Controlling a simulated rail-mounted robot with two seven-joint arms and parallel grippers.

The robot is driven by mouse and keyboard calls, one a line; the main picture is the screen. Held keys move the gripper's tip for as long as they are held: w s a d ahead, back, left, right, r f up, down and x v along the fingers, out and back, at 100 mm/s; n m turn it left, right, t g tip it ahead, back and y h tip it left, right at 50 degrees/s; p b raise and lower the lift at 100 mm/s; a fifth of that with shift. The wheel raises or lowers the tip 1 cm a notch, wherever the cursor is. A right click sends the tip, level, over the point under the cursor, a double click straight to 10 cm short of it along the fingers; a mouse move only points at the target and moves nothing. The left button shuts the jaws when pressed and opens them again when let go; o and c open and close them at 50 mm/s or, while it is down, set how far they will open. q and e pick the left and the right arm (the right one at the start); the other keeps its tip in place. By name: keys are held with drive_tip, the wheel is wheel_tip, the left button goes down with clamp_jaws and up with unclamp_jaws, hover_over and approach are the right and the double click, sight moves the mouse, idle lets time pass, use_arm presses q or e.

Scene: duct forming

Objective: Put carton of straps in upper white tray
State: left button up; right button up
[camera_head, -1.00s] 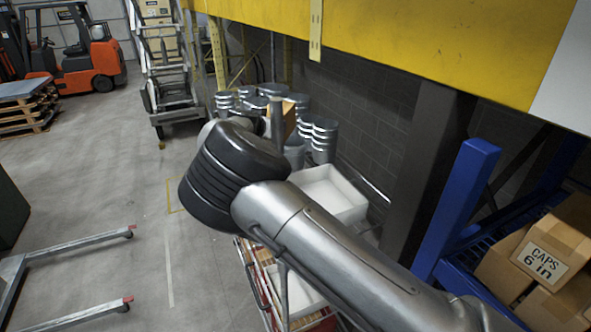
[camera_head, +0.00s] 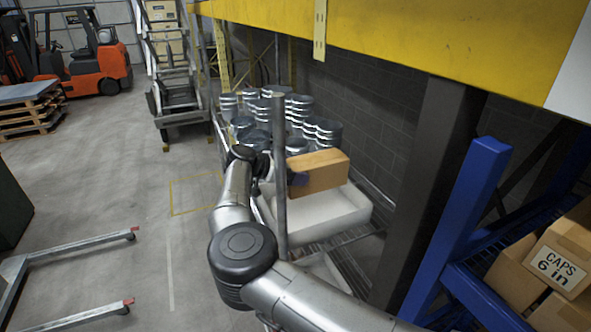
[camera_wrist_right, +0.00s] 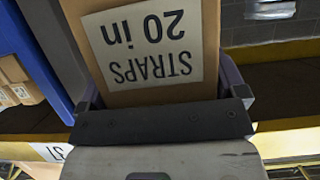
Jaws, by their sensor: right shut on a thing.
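The carton of straps (camera_head: 319,171) is a brown box held above the upper white tray (camera_head: 330,218) in the head view. In the right wrist view the carton (camera_wrist_right: 150,75) fills the top centre, with its "STRAPS 20 in" label upside down. My right gripper (camera_head: 290,180) is shut on the carton at its left end, partly hidden behind a grey post. The carton overlaps the tray's back part in the picture; the exact gap beneath it cannot be told. My left gripper is not in view.
A vertical grey post (camera_head: 279,180) stands in front of the tray. Several round metal duct pieces (camera_head: 325,133) stand behind it. A blue rack (camera_head: 455,220) with cartons (camera_head: 552,258) is at right, and a yellow beam (camera_head: 400,40) crosses above.

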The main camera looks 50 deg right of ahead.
drive_tip(key=shift+f+b, duration=1.8)
drive_tip(key=shift+f, duration=0.4)
drive_tip(key=shift+f+b, duration=2.1)
drive_tip(key=shift+f, duration=0.4)
drive_tip(key=o, duration=0.8)
drive_tip(key=shift+o, duration=0.3)
drive_tip(key=shift+f, duration=0.1)
drive_tip(key=shift+w+a, duration=0.25)
drive_tip(key=shift+a, duration=0.15)
drive_tip(key=b+v, duration=0.3)
drive_tip(key=v, duration=1)
drive_tip(key=shift+d+r, duration=0.2)
drive_tip(key=shift+r, duration=0.15)
